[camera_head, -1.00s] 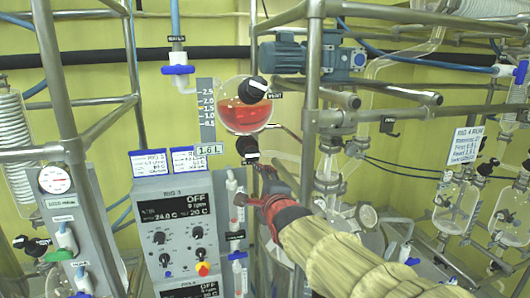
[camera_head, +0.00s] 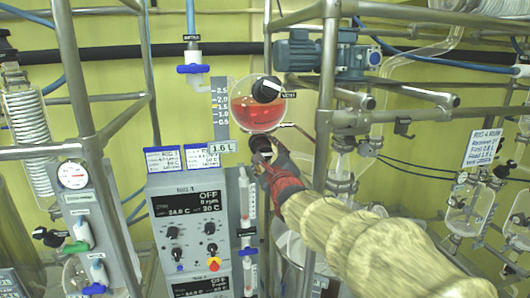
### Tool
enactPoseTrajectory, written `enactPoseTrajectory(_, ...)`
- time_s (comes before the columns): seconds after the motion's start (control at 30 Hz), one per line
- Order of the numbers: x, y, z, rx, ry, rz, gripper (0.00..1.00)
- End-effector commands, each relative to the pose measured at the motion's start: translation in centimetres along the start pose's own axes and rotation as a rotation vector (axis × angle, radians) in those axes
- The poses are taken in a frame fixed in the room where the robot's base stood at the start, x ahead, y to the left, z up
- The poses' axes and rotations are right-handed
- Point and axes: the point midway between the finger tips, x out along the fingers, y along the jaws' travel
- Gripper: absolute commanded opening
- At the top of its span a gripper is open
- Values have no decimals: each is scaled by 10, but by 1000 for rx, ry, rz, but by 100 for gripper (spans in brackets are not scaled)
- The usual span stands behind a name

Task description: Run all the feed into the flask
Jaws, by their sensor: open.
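A black valve knob (camera_head: 260,145) is below the bulb. My gripper (camera_head: 262,160) is at this lower knob, open, with its fingers close around or beside it; contact cannot be told. The glass flask (camera_head: 290,246) below is mostly hidden behind my arm and the control box.
A control box (camera_head: 190,215) reading OFF stands left of my gripper. A steel post (camera_head: 325,110) rises close to the right of my wrist. A blue motor (camera_head: 320,55) is above. Another rig with a labelled card (camera_head: 483,148) stands at the far right.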

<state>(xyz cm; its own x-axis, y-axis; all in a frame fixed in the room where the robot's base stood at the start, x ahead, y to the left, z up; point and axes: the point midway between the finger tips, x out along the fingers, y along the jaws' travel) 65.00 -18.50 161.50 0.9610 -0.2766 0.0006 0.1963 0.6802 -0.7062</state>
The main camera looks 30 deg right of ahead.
Motion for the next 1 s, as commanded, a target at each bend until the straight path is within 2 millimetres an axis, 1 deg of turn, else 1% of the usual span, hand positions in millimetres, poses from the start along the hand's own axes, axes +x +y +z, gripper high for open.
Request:
enactPoseTrajectory(0.03,4,1,0,0,1,2,56)
enactPoseTrajectory(0.13,8,0,0,0,1,1,56)
enactPoseTrajectory(0.43,10,0,0,-1,0,1,55)
enactPoseTrajectory(1.0,9,1,0,-1,1,1,23)
